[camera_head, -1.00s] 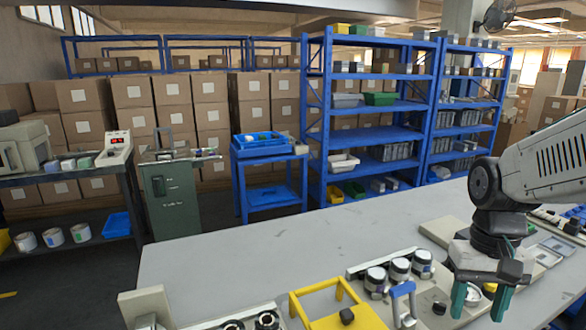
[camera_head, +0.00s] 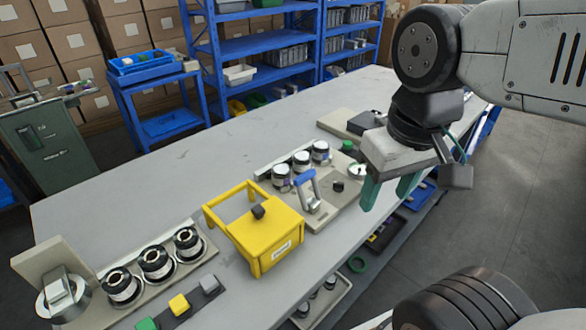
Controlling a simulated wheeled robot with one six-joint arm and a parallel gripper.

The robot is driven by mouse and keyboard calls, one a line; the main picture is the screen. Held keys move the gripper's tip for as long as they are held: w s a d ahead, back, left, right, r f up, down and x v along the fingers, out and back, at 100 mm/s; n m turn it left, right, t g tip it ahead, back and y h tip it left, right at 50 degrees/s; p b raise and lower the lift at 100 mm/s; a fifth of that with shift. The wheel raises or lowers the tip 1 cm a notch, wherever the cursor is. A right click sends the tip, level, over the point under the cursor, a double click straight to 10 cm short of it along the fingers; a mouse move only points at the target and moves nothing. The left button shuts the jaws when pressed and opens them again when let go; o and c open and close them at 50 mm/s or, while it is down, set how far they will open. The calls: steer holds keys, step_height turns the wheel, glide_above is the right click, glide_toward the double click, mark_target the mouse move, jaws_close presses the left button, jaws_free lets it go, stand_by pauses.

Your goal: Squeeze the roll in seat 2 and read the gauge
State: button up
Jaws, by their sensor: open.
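Three white rolls with dark tops stand in a row at the middle of the bench: a left one (camera_head: 282,176), a middle one (camera_head: 301,161) and a right one (camera_head: 320,152). Three black-and-white rolls (camera_head: 155,263) sit in round seats on a beige base at the lower left. I see no readable seat numbers. A small white round face (camera_head: 357,170), perhaps the gauge, lies right of the white rolls, partly beside my gripper; its reading is too small to tell. My gripper (camera_head: 389,192) is open and empty, its teal fingers pointing down, right of the white rolls.
A yellow frame-like box (camera_head: 268,238) stands between the two roll groups. Green, yellow and grey blocks (camera_head: 179,304) line the near left. The grey bench (camera_head: 150,195) is clear behind the rolls.

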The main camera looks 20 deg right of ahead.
steer(key=c, duration=0.7)
steer(key=shift+w+f, duration=0.1)
steer(key=shift+f, duration=0.15)
jaws_close()
steer(key=w+a+f+n, duration=0.1)
steer(key=w+f, duration=0.1)
steer(key=w, duration=0.8)
steer(key=w+a+f+n+g, duration=0.1)
steer(key=w+f+n, duration=0.1)
steer(key=w, duration=0.9)
steer(key=w+a+f+n+g, duration=0.1)
steer(key=w+a+f, duration=0.1)
steer(key=w, duration=0.9)
steer(key=shift+w+f, duration=0.15)
steer(key=shift+f, duration=0.35)
